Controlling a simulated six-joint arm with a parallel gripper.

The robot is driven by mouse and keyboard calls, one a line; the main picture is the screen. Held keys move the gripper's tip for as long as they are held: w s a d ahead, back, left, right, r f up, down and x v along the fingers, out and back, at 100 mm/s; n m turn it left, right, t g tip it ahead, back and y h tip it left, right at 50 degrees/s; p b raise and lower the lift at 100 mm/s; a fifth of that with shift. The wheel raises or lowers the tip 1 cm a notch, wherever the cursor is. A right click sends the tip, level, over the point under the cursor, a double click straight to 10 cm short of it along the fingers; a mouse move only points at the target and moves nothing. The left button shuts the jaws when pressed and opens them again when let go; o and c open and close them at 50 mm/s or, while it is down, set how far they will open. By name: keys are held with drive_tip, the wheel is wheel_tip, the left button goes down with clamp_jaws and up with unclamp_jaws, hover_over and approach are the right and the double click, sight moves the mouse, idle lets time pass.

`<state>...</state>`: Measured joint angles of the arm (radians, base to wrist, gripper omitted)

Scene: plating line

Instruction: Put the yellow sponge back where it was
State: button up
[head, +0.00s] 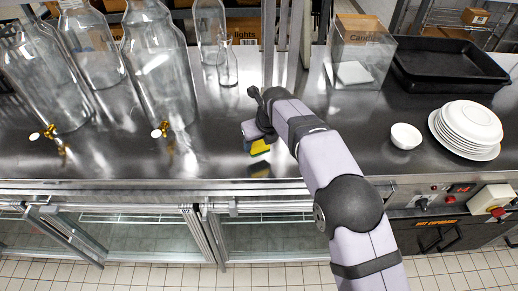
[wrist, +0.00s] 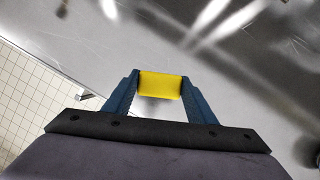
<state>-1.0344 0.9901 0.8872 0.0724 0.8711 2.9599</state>
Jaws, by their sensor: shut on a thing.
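The yellow sponge (wrist: 160,86) is between the two blue fingers of my gripper (wrist: 160,92) in the wrist view, with a finger against each side. In the head view the sponge (head: 260,147) shows small and partly hidden by my gripper (head: 257,140), near the front edge of the steel counter. A faint yellow reflection lies below it on the counter, so it appears held a little above the surface; the exact height I cannot tell.
Large glass dispensers with brass taps (head: 160,75) stand at the left, with glass bottles (head: 227,65) behind. At the right are a clear box (head: 358,50), black trays (head: 450,65), a white bowl (head: 405,136) and stacked plates (head: 467,128). The counter (head: 215,150) around my gripper is clear.

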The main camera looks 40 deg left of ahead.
sight(259, 150)
drive_tip(key=shift+f+p, duration=0.6)
drive_tip(key=shift+f, duration=1.3)
drive_tip(key=o, duration=1)
drive_tip(key=shift+c, duration=0.2)
drive_tip(key=b+v, duration=0.3)
drive_tip(key=v, duration=0.9)
